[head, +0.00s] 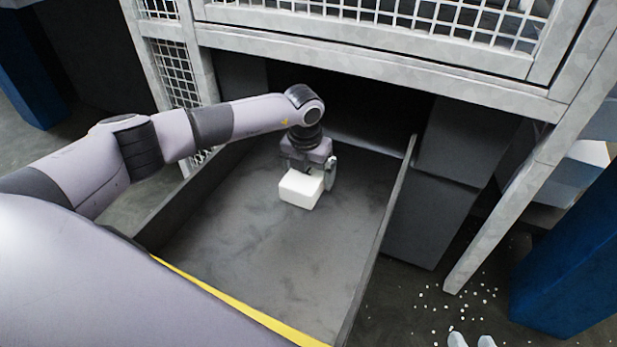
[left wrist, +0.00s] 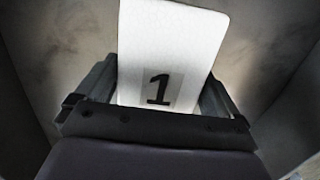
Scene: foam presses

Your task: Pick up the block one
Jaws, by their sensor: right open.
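Block one (head: 301,189) is a white foam block low inside the grey bin. In the left wrist view block one (left wrist: 172,45) shows a black "1" on its face. My left gripper (head: 318,176) reaches down into the bin. Its two fingers (left wrist: 160,98) lie close against opposite sides of the block, with no clear gap, so it looks shut on it. I cannot tell whether the block touches the bin floor. My right gripper (head: 471,341) shows only as two pale fingertips, apart and empty, at the bottom edge of the head view.
The grey bin (head: 262,262) has raised side walls and a yellow front edge (head: 235,307). A pale frame with mesh (head: 375,62) overhangs its back. White foam bits (head: 470,297) lie on the floor at right, near a blue post (head: 570,265). Most of the bin floor is clear.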

